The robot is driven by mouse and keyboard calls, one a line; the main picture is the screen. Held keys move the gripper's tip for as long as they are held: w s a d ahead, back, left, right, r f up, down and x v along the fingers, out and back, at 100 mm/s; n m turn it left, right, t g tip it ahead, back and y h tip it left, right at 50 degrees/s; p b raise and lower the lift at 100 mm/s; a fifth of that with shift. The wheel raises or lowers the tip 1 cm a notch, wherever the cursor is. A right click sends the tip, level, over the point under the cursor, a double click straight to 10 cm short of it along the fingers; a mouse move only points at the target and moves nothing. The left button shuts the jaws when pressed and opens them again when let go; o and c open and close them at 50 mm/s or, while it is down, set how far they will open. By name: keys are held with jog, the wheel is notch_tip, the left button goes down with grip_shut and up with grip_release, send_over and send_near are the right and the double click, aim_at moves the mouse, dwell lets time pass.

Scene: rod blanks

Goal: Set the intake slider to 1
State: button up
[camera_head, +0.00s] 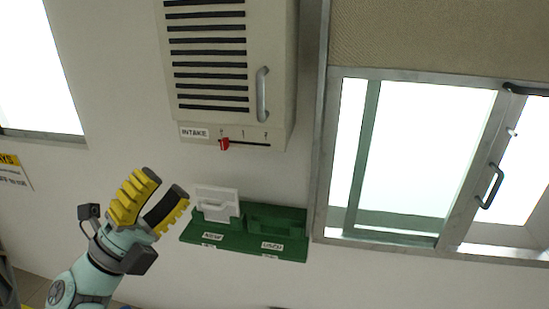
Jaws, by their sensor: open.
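The intake slider is a red knob (224,144) on a dark horizontal slot (252,144) at the bottom of a beige wall unit (285,70). An INTAKE label (194,133) is to its left. Small marks stand above the slot; the one nearest the knob is hard to read, and 1 and 2 are further right. The knob sits at the left end of the slot, left of the 1. My gripper (168,188), with yellow ridged fingers, is open and empty. It is below and left of the knob, apart from it.
A green shelf (270,238) with a white handled panel (217,203) and labels is right of my gripper. The wall unit has dark slats and a grey handle (262,95). A framed window (425,150) with a dark handle is at right. A yellow sign (12,170) hangs at left.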

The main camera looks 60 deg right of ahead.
jog(key=shift+w+a+r+h, duration=0.15)
jog(key=shift+a+r+h, duration=0.4)
jog(key=shift+a, duration=0.15)
